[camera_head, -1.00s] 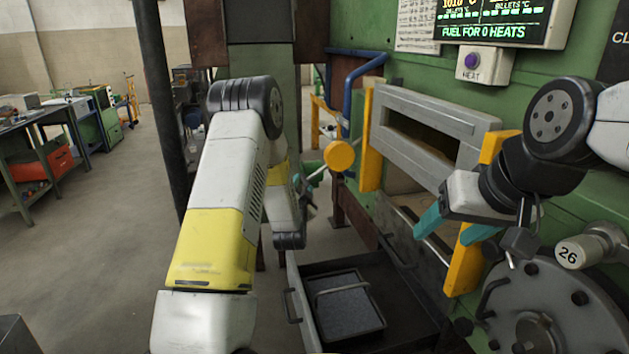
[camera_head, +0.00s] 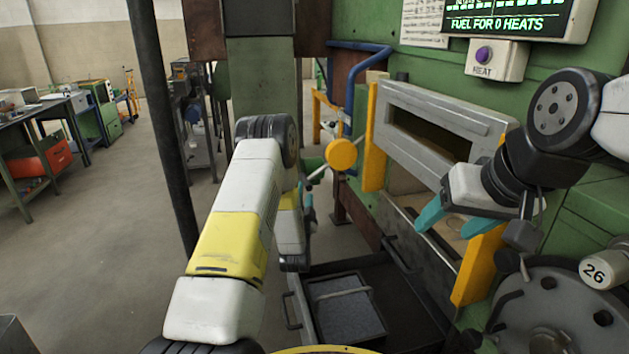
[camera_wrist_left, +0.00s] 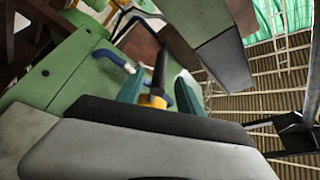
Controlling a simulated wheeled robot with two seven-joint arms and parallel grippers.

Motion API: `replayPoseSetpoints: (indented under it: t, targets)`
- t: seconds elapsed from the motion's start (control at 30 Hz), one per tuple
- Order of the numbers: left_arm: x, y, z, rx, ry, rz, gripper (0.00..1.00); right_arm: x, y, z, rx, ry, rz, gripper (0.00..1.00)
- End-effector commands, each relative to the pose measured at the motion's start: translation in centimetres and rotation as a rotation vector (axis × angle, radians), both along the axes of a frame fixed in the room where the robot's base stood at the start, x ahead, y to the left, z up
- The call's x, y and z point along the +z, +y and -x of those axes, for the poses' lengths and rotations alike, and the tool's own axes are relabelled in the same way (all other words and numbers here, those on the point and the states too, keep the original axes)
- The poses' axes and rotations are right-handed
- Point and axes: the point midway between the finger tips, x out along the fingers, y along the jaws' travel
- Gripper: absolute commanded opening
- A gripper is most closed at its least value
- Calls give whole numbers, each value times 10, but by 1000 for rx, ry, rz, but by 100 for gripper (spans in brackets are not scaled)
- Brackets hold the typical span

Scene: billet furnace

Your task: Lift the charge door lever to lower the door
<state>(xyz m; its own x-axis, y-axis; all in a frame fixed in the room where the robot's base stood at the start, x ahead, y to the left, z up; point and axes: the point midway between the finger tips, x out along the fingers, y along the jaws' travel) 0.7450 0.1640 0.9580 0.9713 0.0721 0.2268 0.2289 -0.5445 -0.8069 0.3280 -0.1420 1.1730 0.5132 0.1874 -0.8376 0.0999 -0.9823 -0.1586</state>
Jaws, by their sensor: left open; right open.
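The charge door lever (camera_head: 342,153), with a round yellow knob, sticks out at the left of the furnace front in the head view. The grey slotted charge door (camera_head: 405,118) stands between two yellow guides. My left gripper (camera_head: 308,200) is just below and left of the knob, mostly hidden behind my forearm. In the left wrist view its teal fingers (camera_wrist_left: 161,92) are apart, with a dark rod (camera_wrist_left: 160,68) and a yellow part (camera_wrist_left: 152,101) seen between them; contact cannot be told. My right gripper (camera_head: 452,222) is open and empty before the door's lower right.
A blue bent pipe (camera_head: 352,88) stands behind the lever, and also shows in the left wrist view (camera_wrist_left: 114,60). A dark open drawer (camera_head: 405,310) with a grey tray lies below. A round flange (camera_head: 550,305) is at lower right. Open floor lies left.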

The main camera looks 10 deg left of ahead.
Motion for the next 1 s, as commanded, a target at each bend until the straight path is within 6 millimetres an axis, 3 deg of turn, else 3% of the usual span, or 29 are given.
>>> replayPoseSetpoints:
  t: [0.33,0.73,0.97,1.0]
  targets:
    - [13,4,-52,1,-2,2,43,0,0,0,0,0,0,62]
    - [15,5,-62,0,0,1,43,0,0,0,0,0,0,62]
    - [15,5,-62,0,0,1,0,0,0,0,0,0,0,62]
    - [15,5,-62,0,0,1,0,0,0,0,0,0,0,62]
